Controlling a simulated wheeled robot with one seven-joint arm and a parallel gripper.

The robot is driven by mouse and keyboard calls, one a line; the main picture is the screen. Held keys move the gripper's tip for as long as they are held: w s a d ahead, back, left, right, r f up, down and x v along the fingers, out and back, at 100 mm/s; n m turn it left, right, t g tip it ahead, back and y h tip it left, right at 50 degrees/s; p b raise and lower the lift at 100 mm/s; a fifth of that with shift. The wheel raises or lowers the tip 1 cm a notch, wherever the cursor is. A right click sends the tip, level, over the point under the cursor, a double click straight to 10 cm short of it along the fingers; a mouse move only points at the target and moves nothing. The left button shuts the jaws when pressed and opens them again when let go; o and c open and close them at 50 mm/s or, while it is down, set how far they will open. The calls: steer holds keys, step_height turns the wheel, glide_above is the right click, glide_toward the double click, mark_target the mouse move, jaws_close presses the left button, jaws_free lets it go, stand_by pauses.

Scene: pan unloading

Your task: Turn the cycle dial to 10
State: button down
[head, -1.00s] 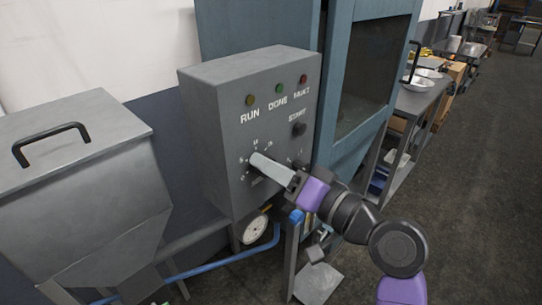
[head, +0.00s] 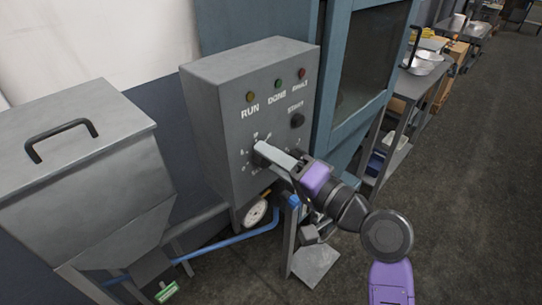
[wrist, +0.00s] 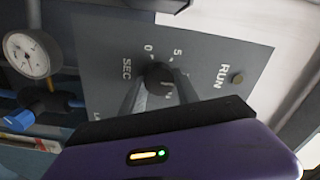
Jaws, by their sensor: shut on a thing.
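The cycle dial (wrist: 158,76) is a dark round knob on the grey control box (head: 222,130). The wrist view shows printed marks around it, with 0, 5 and SEC readable; where its pointer stands is unclear. My gripper (wrist: 158,88) is shut on the dial, with one pale finger on each side of it. In the head view my gripper (head: 259,153) reaches in from the right, and its fingers hide most of the dial and part of the scale. The 10 mark cannot be made out.
A black START button (head: 297,121) and RUN, DONE and FAULT lamps sit higher on the panel. A second small knob lies right of the dial, partly behind my gripper. Below are a round gauge (head: 256,213) and a blue pipe (head: 232,236). A grey hopper (head: 75,165) stands left.

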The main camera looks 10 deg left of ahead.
steer(key=c, duration=0.9)
jaws_free()
steer(key=b+v, duration=0.2)
steer(key=v, duration=0.6)
